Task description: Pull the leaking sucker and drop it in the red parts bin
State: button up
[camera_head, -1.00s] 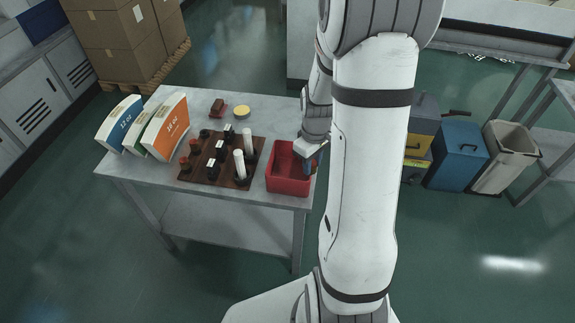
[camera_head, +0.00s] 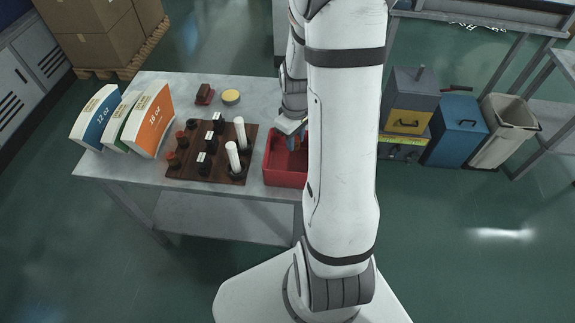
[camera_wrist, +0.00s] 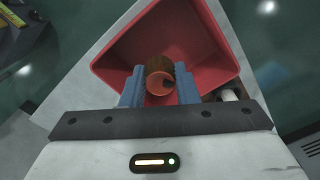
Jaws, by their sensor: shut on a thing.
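The red parts bin (camera_head: 285,174) stands at the right end of the table. It also shows in the wrist view (camera_wrist: 112,62), open and just beyond my fingers. My gripper (camera_wrist: 161,88) is shut on a short round piece with an orange-red, hollow end and a brown side, the sucker (camera_wrist: 157,70). In the wrist view the sucker overlaps the bin's opening. In the head view my gripper (camera_head: 294,138) is over the bin, partly hidden by my arm. I cannot tell whether the sucker is below the rim.
A dark wooden rack (camera_head: 205,177) with several black and reddish suckers and two white cylinders stands left of the bin. Cup-size boards (camera_head: 150,120) stand at the table's left. A yellow disc (camera_head: 231,97) and a brown block (camera_head: 205,94) lie at the back.

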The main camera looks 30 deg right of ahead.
jog(key=shift+d+f+b, duration=0.1)
jog(key=shift+f+b, duration=0.3)
jog(key=shift+f, duration=0.55)
jog(key=shift+s, duration=0.1)
jog(key=o, duration=1)
jog(key=shift+o, duration=0.2)
jog(key=shift+r, duration=0.1)
jog(key=shift+r, duration=3.85)
jog(key=s+a+r+m+t, duration=0.2)
jog(key=s+a+r+m, duration=0.2)
jog(key=s+a+r, duration=0.7)
jog(key=shift+s+a+r+m+t, duration=0.3)
jog(key=shift+s+a+t, duration=0.1)
jog(key=shift+s+a, duration=0.55)
